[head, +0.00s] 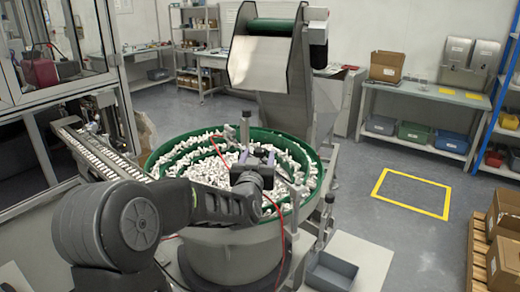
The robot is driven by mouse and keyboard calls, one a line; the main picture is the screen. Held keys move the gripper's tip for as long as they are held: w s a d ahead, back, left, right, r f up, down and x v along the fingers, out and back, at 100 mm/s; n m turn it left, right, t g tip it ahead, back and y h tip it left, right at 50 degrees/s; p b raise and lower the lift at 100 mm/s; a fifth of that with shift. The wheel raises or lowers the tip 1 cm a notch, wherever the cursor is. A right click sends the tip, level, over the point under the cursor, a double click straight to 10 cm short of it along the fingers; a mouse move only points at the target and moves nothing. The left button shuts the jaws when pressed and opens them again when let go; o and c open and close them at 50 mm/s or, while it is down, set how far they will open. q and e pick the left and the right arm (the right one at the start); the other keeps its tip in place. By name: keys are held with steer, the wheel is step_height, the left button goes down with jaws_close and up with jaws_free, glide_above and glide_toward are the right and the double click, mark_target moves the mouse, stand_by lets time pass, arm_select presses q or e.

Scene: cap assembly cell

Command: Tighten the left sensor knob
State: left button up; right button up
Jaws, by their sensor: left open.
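The round bowl feeder (167,160) has a green rim and is full of small white caps. A grey sensor post (245,128) stands up behind my left gripper (262,156). My left arm comes in from the left, across the front of the bowl, and its open gripper is over the middle of the bowl. The left sensor knob cannot be made out; the gripper and wrist may cover it. Another upright bracket with small fittings (326,212) stands at the bowl's right edge. My right gripper is not in view.
A metal hopper (262,62) rises behind the bowl. A linear track (100,150) runs off to the left beside a glazed machine frame. A red cable hangs over the bowl. A grey bin (331,272) sits at front right. The floor by the yellow square (411,193) is clear.

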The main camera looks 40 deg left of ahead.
mark_target(259, 155)
arm_select(q)
steer(key=shift+p+x, duration=0.35)
steer(key=shift+x, duration=1.25)
steer(key=shift+c, duration=0.3)
jaws_close()
